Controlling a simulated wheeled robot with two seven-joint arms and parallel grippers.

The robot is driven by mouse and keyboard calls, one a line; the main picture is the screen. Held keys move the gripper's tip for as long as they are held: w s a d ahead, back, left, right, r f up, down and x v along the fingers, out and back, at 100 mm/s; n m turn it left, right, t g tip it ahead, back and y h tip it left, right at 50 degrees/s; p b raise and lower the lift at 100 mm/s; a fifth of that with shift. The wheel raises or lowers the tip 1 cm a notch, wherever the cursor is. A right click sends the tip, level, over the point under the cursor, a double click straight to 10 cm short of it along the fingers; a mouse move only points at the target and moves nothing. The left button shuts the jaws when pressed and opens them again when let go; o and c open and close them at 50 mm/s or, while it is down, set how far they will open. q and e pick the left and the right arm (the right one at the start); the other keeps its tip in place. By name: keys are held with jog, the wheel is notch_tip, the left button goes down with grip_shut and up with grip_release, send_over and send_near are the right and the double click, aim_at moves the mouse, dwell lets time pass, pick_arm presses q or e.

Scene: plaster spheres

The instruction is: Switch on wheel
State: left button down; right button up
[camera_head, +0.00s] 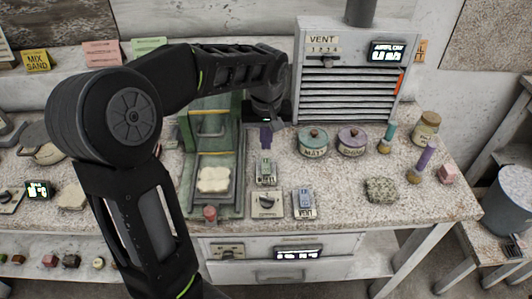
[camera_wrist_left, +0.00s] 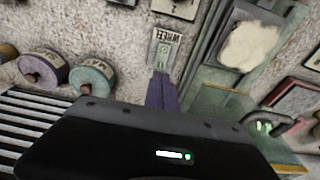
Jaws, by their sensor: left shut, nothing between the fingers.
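The wheel switch is a small pale plate with a green part (camera_head: 265,172) on the worktop, just right of the green machine. In the left wrist view the same switch (camera_wrist_left: 164,50) shows the label "WHEEL" upside down. My left gripper (camera_head: 266,140) has purple fingers, shut and empty, just behind the switch's far end. In the left wrist view the closed fingers (camera_wrist_left: 162,78) point at the switch's near edge. I cannot tell whether they touch it. The switch's setting is too small to read. My right gripper is in neither view.
A green machine with a tray (camera_head: 184,205) stands left of the switch. A dial plate (camera_head: 266,205) and a blue switch plate (camera_head: 303,203) lie in front. Green (camera_head: 313,139) and purple (camera_head: 352,140) lidded pots stand right, before the vent unit (camera_head: 345,108). The worktop between pots and front plates is clear.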

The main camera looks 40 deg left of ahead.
aim_at(266, 162)
pick_arm(q)
jog(key=f, duration=0.4)
jog(key=w+f, duration=0.1)
jog(key=f, duration=0.1)
jog(key=shift+a+f+p, duration=0.2)
jog(key=shift+a+p, duration=0.1)
jog(key=shift+a, duration=0.05)
jog(key=shift+a+g+p, duration=0.15)
jog(key=shift+g+p, duration=0.15)
jog(key=shift+p, duration=0.5)
jog(key=shift+w+f, duration=0.1)
jog(key=shift+f, duration=0.15)
jog(key=shift+s+h, duration=0.2)
jog(key=shift+h, duration=0.1)
jog(key=shift+s+d+r, duration=0.15)
jog(key=shift+s+d, duration=0.35)
